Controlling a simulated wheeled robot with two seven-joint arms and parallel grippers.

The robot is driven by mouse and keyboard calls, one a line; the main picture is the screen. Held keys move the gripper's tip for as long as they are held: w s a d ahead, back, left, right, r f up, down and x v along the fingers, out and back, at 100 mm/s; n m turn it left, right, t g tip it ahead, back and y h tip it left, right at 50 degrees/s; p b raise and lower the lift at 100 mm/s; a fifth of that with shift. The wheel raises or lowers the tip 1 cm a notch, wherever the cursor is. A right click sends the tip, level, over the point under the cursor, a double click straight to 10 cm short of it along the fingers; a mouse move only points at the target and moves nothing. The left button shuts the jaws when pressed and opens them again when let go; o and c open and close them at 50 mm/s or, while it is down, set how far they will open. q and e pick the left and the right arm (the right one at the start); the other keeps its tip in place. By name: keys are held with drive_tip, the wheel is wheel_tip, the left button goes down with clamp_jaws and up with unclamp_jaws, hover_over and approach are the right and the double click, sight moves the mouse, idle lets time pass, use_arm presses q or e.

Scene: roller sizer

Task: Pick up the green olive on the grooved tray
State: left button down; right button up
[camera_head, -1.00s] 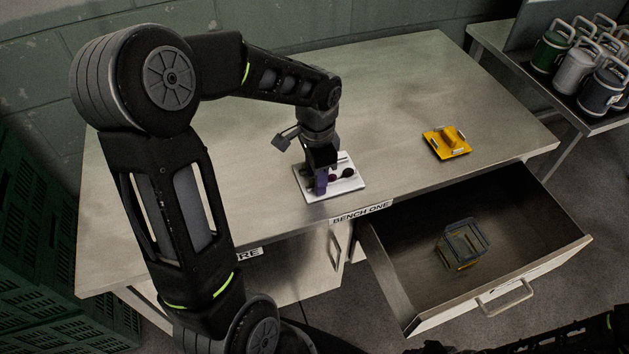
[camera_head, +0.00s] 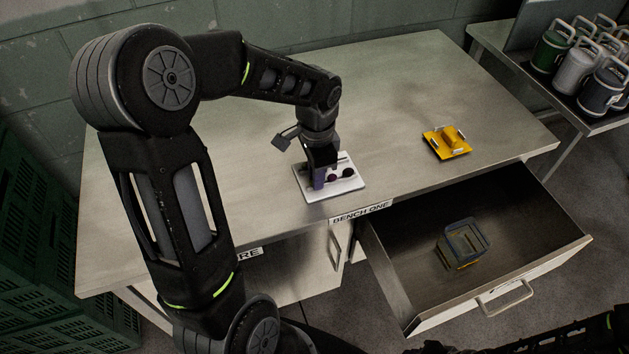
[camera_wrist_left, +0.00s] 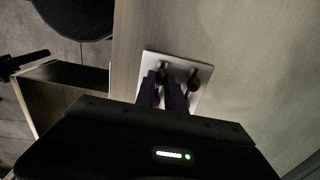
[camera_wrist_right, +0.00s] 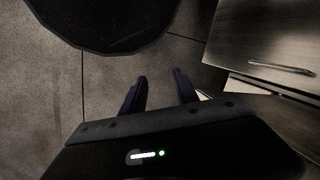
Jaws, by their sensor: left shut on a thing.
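The white grooved tray (camera_head: 346,184) lies on the bench near its front edge, with dark olives (camera_head: 348,173) on it. My left gripper (camera_head: 319,184) points down at the tray's left part in the head view. In the left wrist view its fingers (camera_wrist_left: 161,80) are shut on a small greenish thing that looks like the green olive (camera_wrist_left: 163,75), mostly hidden by the fingers. Another dark olive (camera_wrist_left: 194,82) lies beside them on the tray. I cannot tell whether the held olive is clear of the tray. My right gripper (camera_wrist_right: 160,76) is open and empty, over the floor.
A yellow block-like object on a yellow base (camera_head: 447,142) stands on the bench to the right. Several lidded canisters (camera_head: 573,70) stand on a side table. The bench's middle is clear.

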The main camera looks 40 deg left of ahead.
use_arm(q)
drive_tip(key=shift+r, duration=0.1)
wheel_tip(320, 180, up, 10)
drive_tip(key=shift+b, duration=0.45)
